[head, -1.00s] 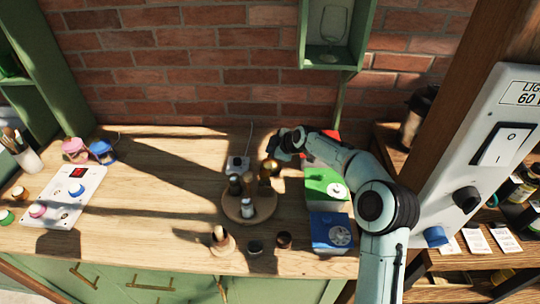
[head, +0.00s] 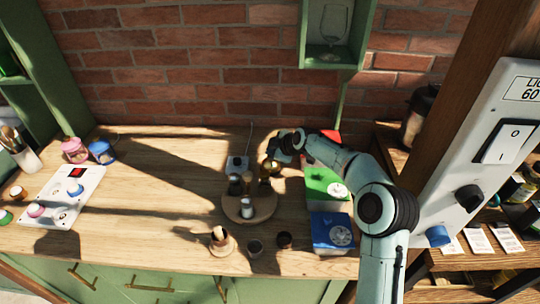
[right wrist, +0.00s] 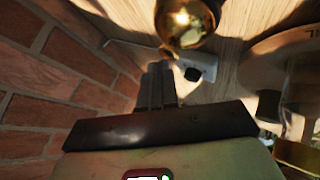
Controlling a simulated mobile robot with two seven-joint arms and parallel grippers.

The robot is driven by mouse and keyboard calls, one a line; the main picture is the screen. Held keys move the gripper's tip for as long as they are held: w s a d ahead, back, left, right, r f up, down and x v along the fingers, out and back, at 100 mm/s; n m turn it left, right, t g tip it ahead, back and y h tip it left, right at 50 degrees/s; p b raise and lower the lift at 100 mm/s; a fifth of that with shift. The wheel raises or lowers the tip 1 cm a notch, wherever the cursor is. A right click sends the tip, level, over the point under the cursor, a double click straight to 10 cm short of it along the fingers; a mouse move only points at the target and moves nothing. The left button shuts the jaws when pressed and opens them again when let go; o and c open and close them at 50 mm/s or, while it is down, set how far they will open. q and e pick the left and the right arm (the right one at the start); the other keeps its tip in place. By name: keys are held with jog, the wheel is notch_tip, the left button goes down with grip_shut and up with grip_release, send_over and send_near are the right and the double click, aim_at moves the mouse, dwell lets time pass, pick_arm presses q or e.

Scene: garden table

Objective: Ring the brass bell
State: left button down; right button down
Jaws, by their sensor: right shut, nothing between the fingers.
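The brass bell (head: 271,167) stands at the back of the wooden table, behind the round wooden tray (head: 249,213). Its shiny golden dome also fills the top of the right wrist view (right wrist: 186,20), cut off by the frame edge. My right gripper (head: 275,151) is beside the bell, on its wall side, and largely hidden by its own arm in the head view. In the right wrist view its two dark fingers (right wrist: 160,75) are together and empty, with the tips close to the bell. I cannot tell if they touch it. My left gripper is out of view.
Several small bottles stand on the tray. A dark-topped socket box (head: 237,163) with a cord is left of the bell. A green box (head: 326,183) and a blue box (head: 332,232) lie to the right under my arm. The left-centre table is clear.

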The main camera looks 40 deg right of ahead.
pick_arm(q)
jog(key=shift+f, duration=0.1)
pick_arm(e)
jog(key=shift+f, duration=0.15)
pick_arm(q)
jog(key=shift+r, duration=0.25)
pick_arm(e)
jog(key=shift+r, duration=0.6)
